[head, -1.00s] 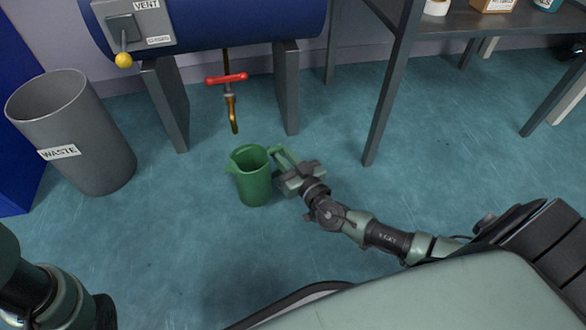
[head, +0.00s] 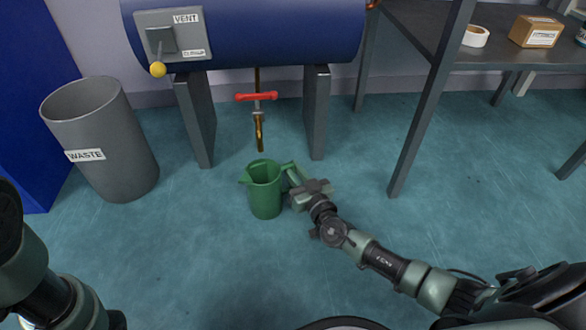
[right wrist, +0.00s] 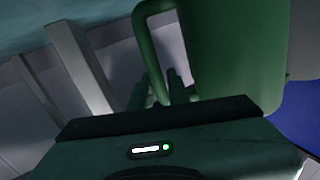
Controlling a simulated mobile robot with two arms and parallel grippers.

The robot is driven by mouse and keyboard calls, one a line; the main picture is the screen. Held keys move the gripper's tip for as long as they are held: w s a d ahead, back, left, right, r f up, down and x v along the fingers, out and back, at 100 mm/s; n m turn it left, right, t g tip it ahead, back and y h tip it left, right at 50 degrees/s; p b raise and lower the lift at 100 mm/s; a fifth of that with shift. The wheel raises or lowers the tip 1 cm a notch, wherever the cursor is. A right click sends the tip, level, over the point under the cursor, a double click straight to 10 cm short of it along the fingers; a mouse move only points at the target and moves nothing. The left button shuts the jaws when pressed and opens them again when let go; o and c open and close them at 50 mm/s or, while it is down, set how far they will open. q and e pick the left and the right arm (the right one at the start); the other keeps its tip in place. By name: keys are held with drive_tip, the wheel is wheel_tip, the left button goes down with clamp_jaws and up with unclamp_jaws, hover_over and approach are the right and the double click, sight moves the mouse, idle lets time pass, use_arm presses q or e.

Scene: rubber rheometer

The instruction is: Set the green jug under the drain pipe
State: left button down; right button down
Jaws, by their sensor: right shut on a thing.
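The green jug (head: 264,195) is upright at or just above the floor, its mouth just below and in front of the brass drain pipe (head: 260,134) in the head view. I cannot tell whether its base touches the floor. My right gripper (head: 294,176) is at the jug's right side, shut on its handle. In the right wrist view, the handle (right wrist: 147,45) runs down between the fingers, with the jug body (right wrist: 235,50) to the right. My left arm shows at the lower left of the head view; its gripper is out of view.
The pipe has a red valve handle (head: 257,97) and hangs below a blue tank (head: 290,35) on grey legs (head: 316,112). A grey waste bin (head: 105,140) stands left. A dark bench (head: 420,110) stands right. The floor around the jug is clear.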

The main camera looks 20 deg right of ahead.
drive_tip(key=shift+w+r, duration=0.1)
drive_tip(key=shift+r, duration=0.2)
drive_tip(key=c, duration=1.4)
unclamp_jaws()
drive_tip(key=shift+f, duration=0.25)
drive_tip(key=shift+o, duration=0.2)
drive_tip(key=s+d+p, duration=0.1)
drive_tip(key=s+p, duration=0.1)
drive_tip(key=s, duration=1)
drive_tip(key=shift+d+r, duration=0.15)
drive_tip(key=o, duration=1.4)
drive_tip(key=shift+c, duration=0.2)
drive_tip(key=shift+s, duration=0.1)
